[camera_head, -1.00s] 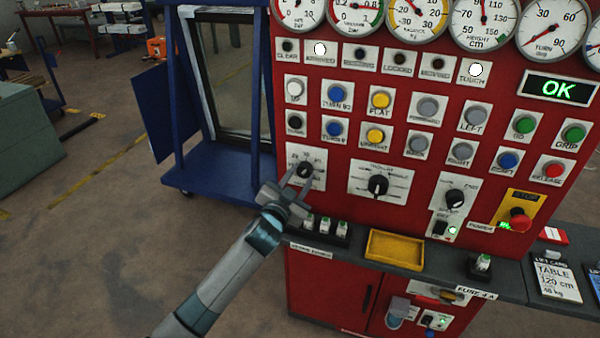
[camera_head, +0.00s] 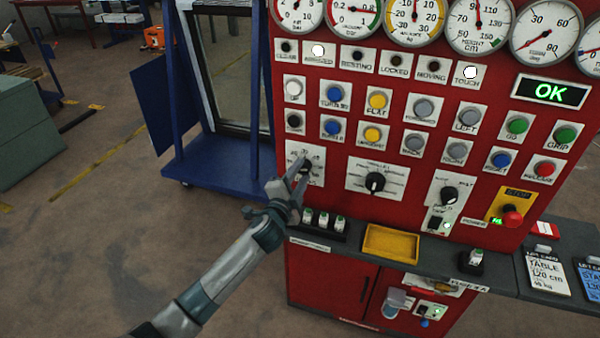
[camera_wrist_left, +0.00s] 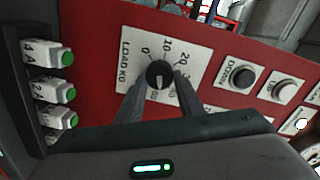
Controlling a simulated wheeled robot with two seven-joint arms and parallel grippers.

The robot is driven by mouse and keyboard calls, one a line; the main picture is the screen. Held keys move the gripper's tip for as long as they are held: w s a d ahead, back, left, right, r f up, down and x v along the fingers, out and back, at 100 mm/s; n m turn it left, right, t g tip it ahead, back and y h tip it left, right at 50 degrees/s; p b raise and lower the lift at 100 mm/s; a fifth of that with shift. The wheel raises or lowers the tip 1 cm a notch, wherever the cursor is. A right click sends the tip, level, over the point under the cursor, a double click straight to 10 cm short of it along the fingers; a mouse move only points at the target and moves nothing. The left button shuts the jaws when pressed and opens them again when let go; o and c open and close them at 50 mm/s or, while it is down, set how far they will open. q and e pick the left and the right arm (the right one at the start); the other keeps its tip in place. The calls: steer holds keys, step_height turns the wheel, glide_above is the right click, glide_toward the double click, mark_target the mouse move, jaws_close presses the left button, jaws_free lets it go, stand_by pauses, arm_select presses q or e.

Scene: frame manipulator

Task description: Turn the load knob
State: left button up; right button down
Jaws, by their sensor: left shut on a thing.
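The load knob (camera_wrist_left: 159,74) is a round black knob on a white plate marked LOAD KG, with a scale of numbers around it. In the head view the knob (camera_head: 305,167) sits at the lower left of the red panel, partly hidden by my fingers. My left gripper (camera_wrist_left: 157,88) is shut on the knob, one finger on each side. In the head view my left gripper (camera_head: 298,178) reaches the plate from below. The knob's exact setting is hard to read. My right gripper is not in view.
A larger selector knob (camera_head: 375,182) is right of the load plate. Green-topped fuses (camera_head: 323,221) stand on the ledge below, beside a yellow tray (camera_head: 392,243). Push buttons (camera_head: 332,127) are above. A blue cart (camera_head: 222,165) stands to the left.

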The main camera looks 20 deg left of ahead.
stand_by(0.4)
arm_select(q)
steer(key=o, duration=1.1)
steer(key=shift+c, duration=0.2)
steer(key=s+b, duration=0.3)
steer(key=s, duration=1.4)
steer(key=shift+s+a+r+b, duration=0.15)
steer(key=shift+a+r+b, duration=0.2)
steer(key=shift+b, duration=0.05)
